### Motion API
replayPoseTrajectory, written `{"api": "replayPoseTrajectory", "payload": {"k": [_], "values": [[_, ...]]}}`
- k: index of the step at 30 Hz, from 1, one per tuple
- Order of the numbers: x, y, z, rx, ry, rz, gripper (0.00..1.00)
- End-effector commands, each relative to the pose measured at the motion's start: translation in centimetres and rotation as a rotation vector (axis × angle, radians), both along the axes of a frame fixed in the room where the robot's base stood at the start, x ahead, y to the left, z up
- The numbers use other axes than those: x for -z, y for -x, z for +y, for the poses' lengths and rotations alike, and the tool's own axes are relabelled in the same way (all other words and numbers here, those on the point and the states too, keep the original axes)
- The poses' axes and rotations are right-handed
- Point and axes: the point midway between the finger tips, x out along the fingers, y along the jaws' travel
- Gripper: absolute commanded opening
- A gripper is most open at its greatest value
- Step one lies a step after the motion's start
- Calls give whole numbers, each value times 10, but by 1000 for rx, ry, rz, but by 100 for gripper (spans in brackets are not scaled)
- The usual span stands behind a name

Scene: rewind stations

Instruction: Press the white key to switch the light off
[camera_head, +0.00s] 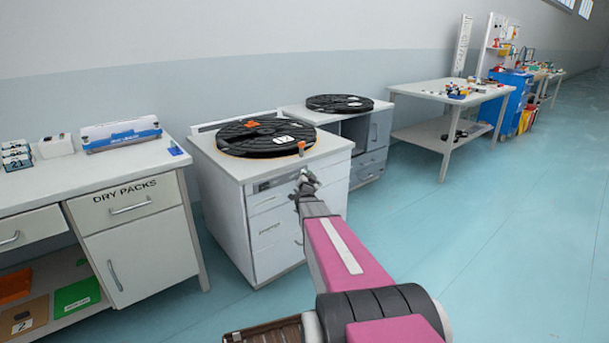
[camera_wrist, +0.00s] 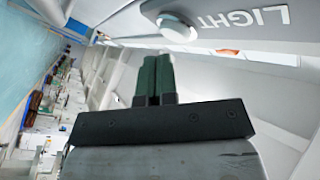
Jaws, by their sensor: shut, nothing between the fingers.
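The white key (camera_wrist: 177,28) is a round button on a pale rounded plate at the top of the wrist view. The word LIGHT is printed upside down on the surface beside it. My gripper (camera_wrist: 157,60) has two dark green fingers pressed together with nothing between them. Its fingertips show just below the key in the wrist view; I cannot tell whether they touch it. In the head view my gripper (camera_head: 303,180) is at the front of a white drawer cabinet (camera_head: 232,205). The key cannot be made out in the head view.
A black reel (camera_head: 262,138) with orange clips lies on the cabinet top, and another black reel (camera_head: 340,103) lies on the unit behind. A DRY PACKS bench (camera_head: 145,245) stands at the left. A work table (camera_head: 425,92) stands further back. The floor at the right is clear.

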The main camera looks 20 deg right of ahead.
Motion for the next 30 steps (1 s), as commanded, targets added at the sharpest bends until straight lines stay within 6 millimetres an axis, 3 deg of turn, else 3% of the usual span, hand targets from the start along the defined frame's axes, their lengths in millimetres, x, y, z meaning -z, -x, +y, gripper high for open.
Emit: {"api": "replayPoseTrajectory", "payload": {"k": [18, 30], "values": [[-1, 50, -17, 0, 0, 0, 0], [0, 50, -18, 0, 0, 0, 0]]}}
